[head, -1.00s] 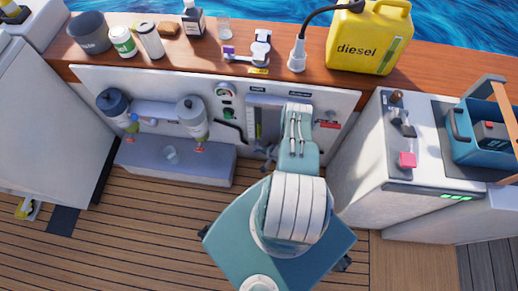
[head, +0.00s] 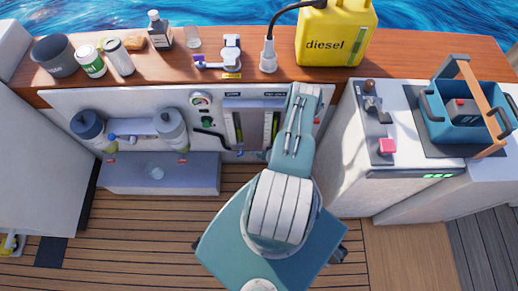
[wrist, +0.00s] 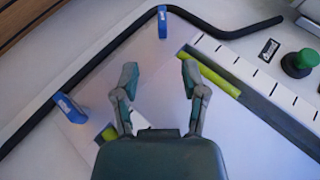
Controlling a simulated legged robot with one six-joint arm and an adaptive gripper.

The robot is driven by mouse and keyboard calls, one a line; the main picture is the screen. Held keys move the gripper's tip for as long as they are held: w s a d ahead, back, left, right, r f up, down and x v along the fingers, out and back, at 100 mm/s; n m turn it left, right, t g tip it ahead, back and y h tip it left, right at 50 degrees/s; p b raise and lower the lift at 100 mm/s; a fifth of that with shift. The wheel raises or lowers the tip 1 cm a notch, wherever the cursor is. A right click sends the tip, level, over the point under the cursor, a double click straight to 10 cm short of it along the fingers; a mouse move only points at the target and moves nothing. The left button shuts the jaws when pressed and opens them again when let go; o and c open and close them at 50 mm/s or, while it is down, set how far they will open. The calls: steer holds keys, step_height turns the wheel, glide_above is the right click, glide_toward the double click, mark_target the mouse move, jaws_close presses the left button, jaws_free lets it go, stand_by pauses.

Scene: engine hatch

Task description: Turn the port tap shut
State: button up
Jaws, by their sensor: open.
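Two small blue taps show in the wrist view, one at the top (wrist: 163,22) and one at the left (wrist: 69,108); I cannot tell by label which is port. Each is near the end of a slot with a yellow-green gauge tube (wrist: 212,76). My gripper (wrist: 160,76) is open and empty over the pale panel. The upper tap is beyond its fingertips and the left tap is beside it, both apart from the fingers. In the head view the gauge panel (head: 238,130) shows left of my arm, which hides my gripper and part of the panel.
A black bent bar (wrist: 225,33) and a green knob (wrist: 300,62) are on the panel. A yellow diesel can (head: 335,35) stands on the wooden ledge. A white console (head: 350,170) is close to my arm's right.

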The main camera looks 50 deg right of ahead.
steer(key=shift+v, duration=0.85)
steer(key=shift+o, duration=0.8)
steer(key=n+g+h, duration=0.2)
steer(key=g+h, duration=0.2)
steer(key=g, duration=0.1)
glide_toward(242, 151)
steer(key=shift+x, duration=5.55)
steer(key=shift+a, duration=0.1)
